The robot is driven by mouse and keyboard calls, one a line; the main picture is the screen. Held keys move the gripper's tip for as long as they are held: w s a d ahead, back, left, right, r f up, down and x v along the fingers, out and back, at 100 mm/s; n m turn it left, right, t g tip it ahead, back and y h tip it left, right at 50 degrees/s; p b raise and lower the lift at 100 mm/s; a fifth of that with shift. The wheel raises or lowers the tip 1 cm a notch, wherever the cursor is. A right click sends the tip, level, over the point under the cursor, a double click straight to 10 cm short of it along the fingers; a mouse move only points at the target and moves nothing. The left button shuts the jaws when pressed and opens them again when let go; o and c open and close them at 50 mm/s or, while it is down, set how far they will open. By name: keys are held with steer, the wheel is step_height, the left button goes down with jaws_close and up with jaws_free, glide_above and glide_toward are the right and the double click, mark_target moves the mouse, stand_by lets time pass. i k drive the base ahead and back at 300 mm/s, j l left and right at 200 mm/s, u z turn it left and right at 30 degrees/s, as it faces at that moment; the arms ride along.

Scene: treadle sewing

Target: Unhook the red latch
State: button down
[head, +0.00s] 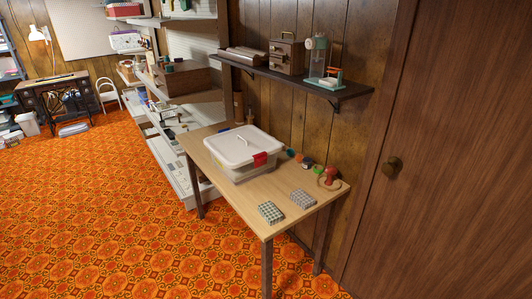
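The red latch (260,159) is on the right front side of a clear plastic box with a white lid (231,146). The latch sits at the lid's edge; at this size I cannot tell whether it is hooked. The box stands on a light wooden table (237,203), against the panelled wall. A handle shows on top of the lid. My gripper is not in view.
Two patterned blocks (271,212) (302,198) and a red stamp-like object (329,176) lie on the table, with small coloured items behind. A dark wall shelf (300,79) overhangs the back. The orange carpet (120,215) in front is clear.

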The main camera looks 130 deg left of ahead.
mark_target(260, 158)
steer(key=u, duration=3.4)
steer(key=i+l+z, duration=0.25)
steer(key=l+z, duration=0.15)
steer(key=i+l+z, duration=0.4)
steer(key=l, duration=0.15)
steer(key=j, duration=0.7)
